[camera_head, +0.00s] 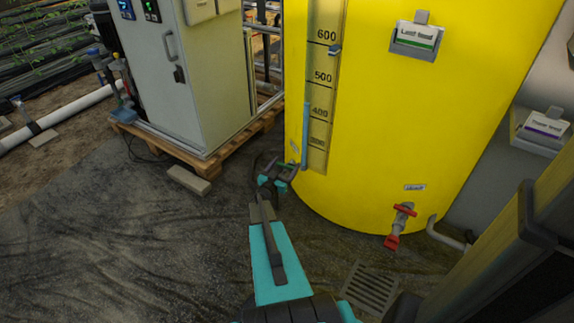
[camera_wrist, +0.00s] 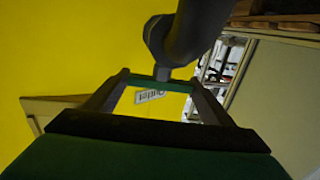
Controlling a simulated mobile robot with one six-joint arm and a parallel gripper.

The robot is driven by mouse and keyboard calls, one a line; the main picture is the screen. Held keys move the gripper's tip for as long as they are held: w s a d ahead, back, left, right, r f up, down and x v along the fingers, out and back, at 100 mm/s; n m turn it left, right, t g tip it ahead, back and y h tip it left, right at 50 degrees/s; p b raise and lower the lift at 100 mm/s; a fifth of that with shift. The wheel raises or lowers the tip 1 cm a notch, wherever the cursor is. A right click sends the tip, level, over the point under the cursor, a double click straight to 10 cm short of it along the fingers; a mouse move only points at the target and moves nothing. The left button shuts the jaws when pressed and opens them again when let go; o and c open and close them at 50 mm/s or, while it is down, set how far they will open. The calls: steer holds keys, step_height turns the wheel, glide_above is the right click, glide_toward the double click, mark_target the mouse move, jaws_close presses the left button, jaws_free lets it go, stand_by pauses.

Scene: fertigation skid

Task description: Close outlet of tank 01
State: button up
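The yellow tank (camera_head: 440,120) fills the right half of the head view and the left of the wrist view. I cannot read a tank number on it. My gripper (camera_head: 285,167) is low at the tank's left side. In the wrist view, its fingers (camera_wrist: 160,82) are spread apart, with a green handle (camera_wrist: 165,85) spanning the gap between their tips. I cannot tell whether the fingers press on it. A thick dark pipe (camera_wrist: 190,35) meets the handle from above. A white label reading "Outlet" (camera_wrist: 150,96) shows upside down behind the handle.
A red-handled valve (camera_head: 401,216) sits low on the tank's front, beside a floor drain (camera_head: 369,288). A grey cabinet (camera_head: 185,80) stands on a pallet (camera_head: 190,156) to the left. A loose block (camera_head: 188,181) lies before it. The dark floor at left is clear.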

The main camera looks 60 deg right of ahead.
steer(key=c, duration=0.6)
steer(key=shift+w+d+r+m+g+p, duration=0.15)
steer(key=shift+m+g+p, duration=0.2)
steer(key=shift+p, duration=0.65)
steer(key=shift+m+g+p, duration=0.35)
steer(key=shift+g+p, duration=0.3)
steer(key=shift+g, duration=0.1)
steer(key=o, duration=1)
steer(key=shift+o, duration=0.2)
steer(key=shift+a, duration=0.2)
